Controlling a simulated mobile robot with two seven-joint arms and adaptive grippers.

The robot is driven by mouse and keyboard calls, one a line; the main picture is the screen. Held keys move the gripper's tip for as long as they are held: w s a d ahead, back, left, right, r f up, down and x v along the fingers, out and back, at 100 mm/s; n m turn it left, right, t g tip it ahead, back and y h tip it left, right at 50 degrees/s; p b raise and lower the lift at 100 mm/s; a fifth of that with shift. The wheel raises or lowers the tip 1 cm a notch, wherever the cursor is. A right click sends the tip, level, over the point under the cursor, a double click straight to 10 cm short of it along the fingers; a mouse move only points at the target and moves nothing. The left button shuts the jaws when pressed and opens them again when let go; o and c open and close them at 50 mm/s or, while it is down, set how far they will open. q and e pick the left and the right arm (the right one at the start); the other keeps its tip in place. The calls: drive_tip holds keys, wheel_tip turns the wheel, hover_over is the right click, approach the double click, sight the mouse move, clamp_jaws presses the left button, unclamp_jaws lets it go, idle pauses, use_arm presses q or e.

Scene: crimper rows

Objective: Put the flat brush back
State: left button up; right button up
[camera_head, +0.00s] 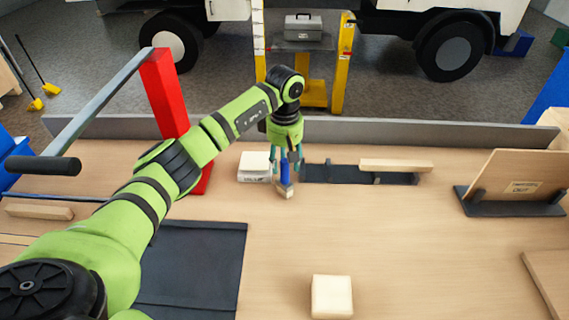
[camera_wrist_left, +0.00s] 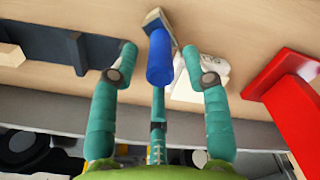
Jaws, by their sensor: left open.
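The flat brush (camera_head: 286,180) has a blue handle and a pale, flat head. It is at the back middle of the bench, just left of a long dark rack (camera_head: 336,173). In the left wrist view, the blue handle (camera_wrist_left: 160,60) points back toward my palm, with the head at its far end. My left gripper (camera_head: 285,160) reaches down over the brush with its fingers open, one on each side of the handle. In the left wrist view, my left gripper (camera_wrist_left: 161,52) shows gaps beside the handle. The right gripper is not in view.
A white labelled block (camera_head: 255,167) stands close left of the gripper. A wooden bar (camera_head: 396,165) lies on the rack. A red post (camera_head: 165,95) with a lever rises at left. A pale block (camera_head: 332,296) lies in front. The bench's middle right is clear.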

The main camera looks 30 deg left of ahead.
use_arm(q)
wheel_tip(320, 180, up, 10)
drive_tip(key=b, duration=0.2)
drive_tip(key=shift+f+b, duration=0.1)
drive_tip(key=shift+b, duration=0.25)
drive_tip(key=shift+s+r, duration=0.1)
drive_tip(key=shift+r, duration=0.4)
